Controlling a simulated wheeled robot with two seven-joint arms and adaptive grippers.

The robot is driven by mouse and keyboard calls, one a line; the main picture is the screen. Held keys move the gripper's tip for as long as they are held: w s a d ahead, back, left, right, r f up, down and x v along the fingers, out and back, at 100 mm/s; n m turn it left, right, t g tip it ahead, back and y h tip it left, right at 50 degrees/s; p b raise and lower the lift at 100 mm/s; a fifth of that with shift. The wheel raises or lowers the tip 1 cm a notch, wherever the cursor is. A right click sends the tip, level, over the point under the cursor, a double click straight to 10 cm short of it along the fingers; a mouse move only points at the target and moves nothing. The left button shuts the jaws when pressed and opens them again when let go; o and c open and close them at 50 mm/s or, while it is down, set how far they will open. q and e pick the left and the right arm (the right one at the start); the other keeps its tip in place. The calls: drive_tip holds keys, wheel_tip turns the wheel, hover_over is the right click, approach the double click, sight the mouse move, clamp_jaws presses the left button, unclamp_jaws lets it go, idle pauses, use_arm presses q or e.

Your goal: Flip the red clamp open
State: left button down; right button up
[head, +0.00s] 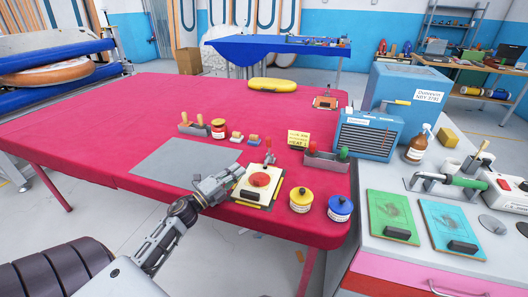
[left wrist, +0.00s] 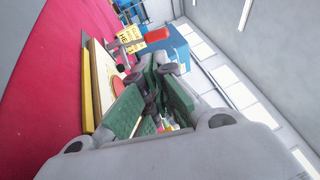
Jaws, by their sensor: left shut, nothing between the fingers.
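The red clamp (head: 268,155) stands at the far edge of a cream board (head: 245,190) on the red table; its red handle appears upright. A round red patch (head: 260,180) lies on the board. In the left wrist view the red clamp (left wrist: 128,36) shows beyond the fingertips, its handle sticking out to the side. My left gripper (head: 237,179) is shut and empty at the board's left side, short of the clamp. It also shows with green finger pads in the left wrist view (left wrist: 165,72). Whether it touches the board cannot be told. My right gripper is out of view.
Yellow (head: 301,200) and blue (head: 340,208) tins stand right of the board. A grey tray (head: 326,162) with upright handles and a yellow sign (head: 298,139) stand behind. A grey mat (head: 180,165) lies left. The red table's left part is clear.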

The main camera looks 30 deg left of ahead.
use_arm(q)
drive_tip(key=shift+w, duration=0.15)
drive_tip(key=shift+x, duration=6.35)
drive_tip(key=shift+w+d+r, duration=0.1)
drive_tip(key=shift+w+d, duration=0.1)
drive_tip(key=shift+w, duration=0.3)
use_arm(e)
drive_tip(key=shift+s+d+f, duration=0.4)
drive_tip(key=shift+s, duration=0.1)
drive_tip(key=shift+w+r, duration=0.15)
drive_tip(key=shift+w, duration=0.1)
use_arm(q)
drive_tip(key=shift+r+p, duration=0.1)
drive_tip(key=shift+p, duration=0.35)
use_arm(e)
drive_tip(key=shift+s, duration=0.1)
